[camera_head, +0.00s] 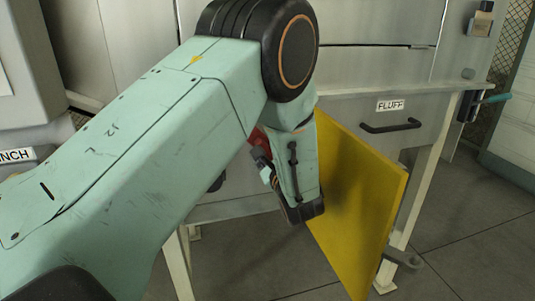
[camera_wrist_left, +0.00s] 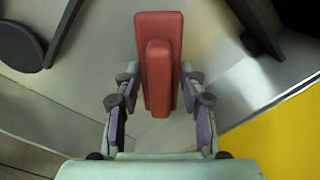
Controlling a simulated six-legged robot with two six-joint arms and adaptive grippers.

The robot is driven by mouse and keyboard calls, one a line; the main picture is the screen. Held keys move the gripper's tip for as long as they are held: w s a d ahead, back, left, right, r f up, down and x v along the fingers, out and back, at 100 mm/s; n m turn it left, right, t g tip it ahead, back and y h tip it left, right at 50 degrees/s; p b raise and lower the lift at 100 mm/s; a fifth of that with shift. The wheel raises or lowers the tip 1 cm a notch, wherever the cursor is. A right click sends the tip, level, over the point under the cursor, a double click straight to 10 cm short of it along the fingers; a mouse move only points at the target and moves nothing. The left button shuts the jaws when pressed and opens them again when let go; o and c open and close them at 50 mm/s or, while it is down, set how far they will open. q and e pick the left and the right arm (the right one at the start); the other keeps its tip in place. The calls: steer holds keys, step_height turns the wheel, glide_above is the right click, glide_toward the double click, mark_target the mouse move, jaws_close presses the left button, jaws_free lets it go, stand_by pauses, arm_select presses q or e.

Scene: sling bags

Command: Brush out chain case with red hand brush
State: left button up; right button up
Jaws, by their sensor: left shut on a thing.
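The red hand brush (camera_wrist_left: 158,35) is between the fingers of my left gripper (camera_wrist_left: 160,88) in the left wrist view, its long body pointing away from the palm. My left gripper (camera_head: 265,168) is shut on it. In the head view only a small red part of the brush (camera_head: 257,137) shows behind my wrist. The gripper is beside a yellow panel (camera_head: 365,190) that stands out from the grey machine. I cannot make out the chain case for certain; my left arm covers much of that area. My right gripper is not in view.
The yellow panel also fills the right edge of the wrist view (camera_wrist_left: 275,140). A drawer labelled FLUFF (camera_head: 420,118) with a dark handle is behind the panel. Pale machine legs (camera_head: 425,190) stand on the grey floor (camera_head: 470,240), which is open at lower right.

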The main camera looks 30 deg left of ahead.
mark_target(262, 135)
arm_select(q)
steer(key=shift+w+r+p, duration=0.1)
steer(key=shift+r+p, duration=0.8)
steer(key=shift+r, duration=1)
steer(key=shift+f+b, duration=1.75)
steer(key=shift+f, duration=0.2)
steer(key=shift+a+f+b, duration=0.1)
steer(key=shift+f+b, duration=2.45)
steer(key=shift+f, duration=2.55)
steer(key=shift+s+a, duration=0.3)
steer(key=shift+s, duration=0.25)
steer(key=shift+r, duration=0.15)
steer(key=shift+r+p, duration=4.7)
steer(key=shift+r, duration=2.2)
steer(key=shift+d+f+b, duration=0.1)
steer(key=shift+f+b, duration=0.85)
step_height(262, 135, down, 9)
steer(key=b, duration=0.7)
steer(key=shift+a, duration=0.2)
